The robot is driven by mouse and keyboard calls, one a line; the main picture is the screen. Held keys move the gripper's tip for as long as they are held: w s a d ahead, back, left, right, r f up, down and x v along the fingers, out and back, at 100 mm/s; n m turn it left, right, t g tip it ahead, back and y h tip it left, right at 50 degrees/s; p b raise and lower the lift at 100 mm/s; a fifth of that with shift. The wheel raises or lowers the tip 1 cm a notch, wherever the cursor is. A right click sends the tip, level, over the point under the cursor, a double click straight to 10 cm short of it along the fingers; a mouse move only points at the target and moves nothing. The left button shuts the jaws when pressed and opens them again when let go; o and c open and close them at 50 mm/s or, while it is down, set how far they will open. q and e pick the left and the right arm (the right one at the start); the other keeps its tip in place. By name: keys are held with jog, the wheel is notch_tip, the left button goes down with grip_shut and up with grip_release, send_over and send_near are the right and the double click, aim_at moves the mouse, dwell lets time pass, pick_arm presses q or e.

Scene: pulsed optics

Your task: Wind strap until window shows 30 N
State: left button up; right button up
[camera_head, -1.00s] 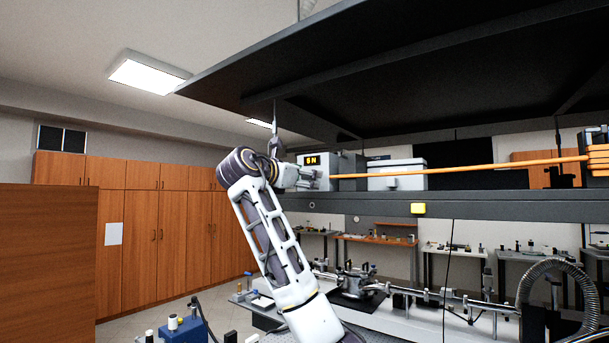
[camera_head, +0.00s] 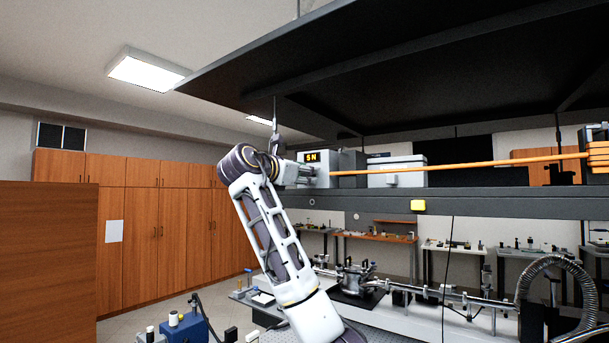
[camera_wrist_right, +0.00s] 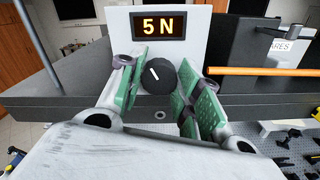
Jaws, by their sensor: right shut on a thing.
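The window (camera_wrist_right: 158,24) on the light grey box (camera_head: 325,178) shows 5 N in orange. It also shows in the head view (camera_head: 312,157). Below it is a round black knob (camera_wrist_right: 158,80) with a white mark pointing up and slightly left. My right gripper (camera_wrist_right: 164,88) has its green pads on either side of the knob and is shut on it. In the head view the right gripper (camera_head: 306,173) is at the box's front. The orange strap (camera_head: 450,166) runs taut from the box to the right. My left gripper is not in view.
A white case (camera_head: 398,172) stands behind the strap. A large black panel (camera_head: 400,70) hangs overhead. Wooden cabinets (camera_head: 155,230) line the left.

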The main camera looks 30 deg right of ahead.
jog(key=shift+m, duration=0.3)
jog(key=m+b, duration=0.1)
jog(key=m, duration=0.5)
jog(key=m+b, duration=0.1)
jog(key=m, duration=0.5)
jog(key=shift+s+f, duration=0.1)
jog(key=shift+f, duration=0.1)
jog(key=m, duration=0.6)
jog(key=shift+f, duration=0.15)
jog(key=m, duration=0.5)
jog(key=shift+f+m, duration=0.1)
jog(key=shift+m, duration=0.3)
jog(key=o, duration=1)
jog(key=shift+o, duration=0.2)
